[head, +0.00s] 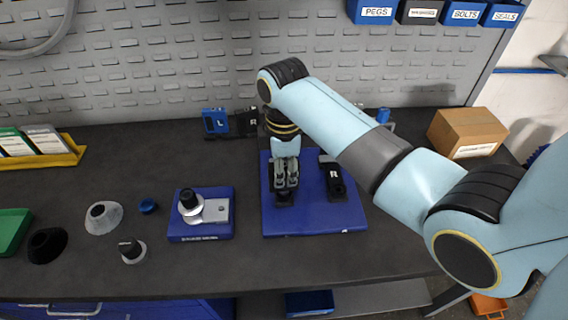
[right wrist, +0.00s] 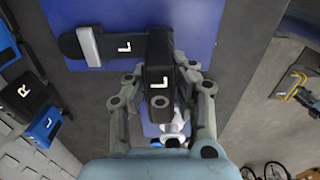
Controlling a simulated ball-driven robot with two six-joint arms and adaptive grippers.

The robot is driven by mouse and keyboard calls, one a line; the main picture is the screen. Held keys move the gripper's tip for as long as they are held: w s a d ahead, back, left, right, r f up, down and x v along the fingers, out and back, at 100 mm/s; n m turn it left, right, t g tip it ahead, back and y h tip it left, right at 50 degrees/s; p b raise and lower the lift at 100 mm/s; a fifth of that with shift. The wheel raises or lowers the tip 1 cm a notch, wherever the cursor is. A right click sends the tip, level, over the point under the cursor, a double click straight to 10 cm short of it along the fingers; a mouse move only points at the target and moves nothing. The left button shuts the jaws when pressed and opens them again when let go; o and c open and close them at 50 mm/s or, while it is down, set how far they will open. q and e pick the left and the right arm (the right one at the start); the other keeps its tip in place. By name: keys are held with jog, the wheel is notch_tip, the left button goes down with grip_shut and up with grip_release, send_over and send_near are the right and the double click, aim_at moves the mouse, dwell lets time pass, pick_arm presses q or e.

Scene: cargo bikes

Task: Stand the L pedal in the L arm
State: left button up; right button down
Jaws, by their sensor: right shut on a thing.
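My right gripper (head: 286,184) is over the left side of the blue board (head: 315,222). It is shut on the L pedal, a black block marked L (right wrist: 160,78), between its fingers (right wrist: 162,100) in the right wrist view. The L arm, a black bar also marked L (right wrist: 122,47) with a grey strip, lies on the board; the pedal overlaps its end in that view. I cannot tell whether the pedal is seated or only above it. The gripper hides most of the L arm in the head view. The left gripper is out of view.
The R arm (head: 334,178) lies on the board just right of the gripper. Behind are a blue L holder (head: 214,122) and a black R piece (head: 250,121). A smaller blue fixture (head: 210,231) stands left; a cardboard box (head: 466,132) stands back right.

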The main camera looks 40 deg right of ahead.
jog(key=shift+f, duration=0.1)
jog(key=c, duration=1.1)
grip_release()
jog(key=shift+o, duration=0.2)
notch_tip(320, 180, up, 12)
